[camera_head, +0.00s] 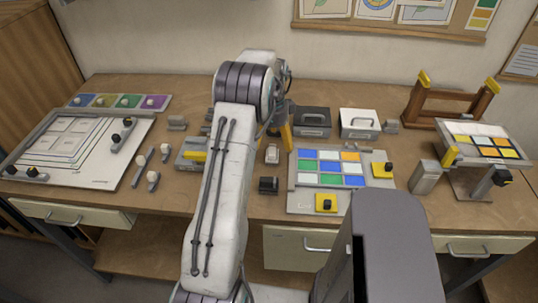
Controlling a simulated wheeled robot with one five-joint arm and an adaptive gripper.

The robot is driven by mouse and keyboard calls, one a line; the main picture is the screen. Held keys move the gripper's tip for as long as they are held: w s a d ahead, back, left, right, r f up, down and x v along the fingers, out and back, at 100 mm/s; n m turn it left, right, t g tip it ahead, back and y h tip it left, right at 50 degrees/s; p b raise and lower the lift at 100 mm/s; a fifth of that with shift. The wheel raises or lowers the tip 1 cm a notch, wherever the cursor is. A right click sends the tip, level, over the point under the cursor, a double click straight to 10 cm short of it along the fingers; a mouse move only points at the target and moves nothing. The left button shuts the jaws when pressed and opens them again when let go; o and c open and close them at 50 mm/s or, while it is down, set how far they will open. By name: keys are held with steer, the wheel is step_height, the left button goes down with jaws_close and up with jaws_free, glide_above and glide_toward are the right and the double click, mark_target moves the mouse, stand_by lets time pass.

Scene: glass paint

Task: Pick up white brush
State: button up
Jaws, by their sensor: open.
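I cannot tell for sure which thing is the white brush. Small tools with pale, rounded ends lie on the table left of my arm: one (165,151) at the back, one (141,168) to its left, and one (153,178) in front. A small whitish object (272,153) lies just right of my arm. My gripper (279,122) hangs from the wrist over the middle of the table, partly hidden by the arm. It is open, and I see nothing held in it. The pale-ended tools are well to its left.
A white drawing board (75,172) and a coloured strip (118,101) are at the left. A palette of coloured squares (331,166) lies right of my arm. Two boxes (312,121) (360,122), a wooden rack (450,108) and a tilted colour stand (487,143) stand behind and right.

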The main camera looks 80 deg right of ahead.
mark_target(272, 150)
steer(key=shift+f+p, duration=0.75)
steer(key=shift+f, duration=1.8)
steer(key=shift+c, duration=0.2)
steer(key=c, duration=1.5)
steer(key=shift+c, duration=0.2)
